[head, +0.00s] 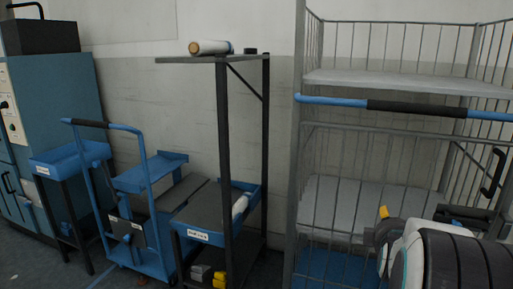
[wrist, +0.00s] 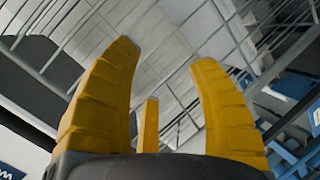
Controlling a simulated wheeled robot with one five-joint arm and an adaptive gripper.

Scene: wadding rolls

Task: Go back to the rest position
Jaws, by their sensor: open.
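My gripper (wrist: 163,72) shows in the wrist view as yellow fingers spread apart with nothing between them. In the head view only a small yellow part of it (head: 384,212) shows at the lower right, beside my arm and in front of the wire cage trolley. The rest of the gripper is hidden there. A white roll with a tan end (head: 210,47) lies on the dark top shelf of the stand. Another white roll (head: 240,206) lies in the blue tray lower on the stand. My gripper is apart from both rolls.
The wire cage trolley (head: 297,190) with a blue and black handle bar (head: 400,106) fills the right side, close to my arm. A tall dark stand (head: 223,130), a blue cart (head: 145,190) and a blue cabinet (head: 60,100) stand to the left. Yellow and grey boxes (head: 218,280) sit low.

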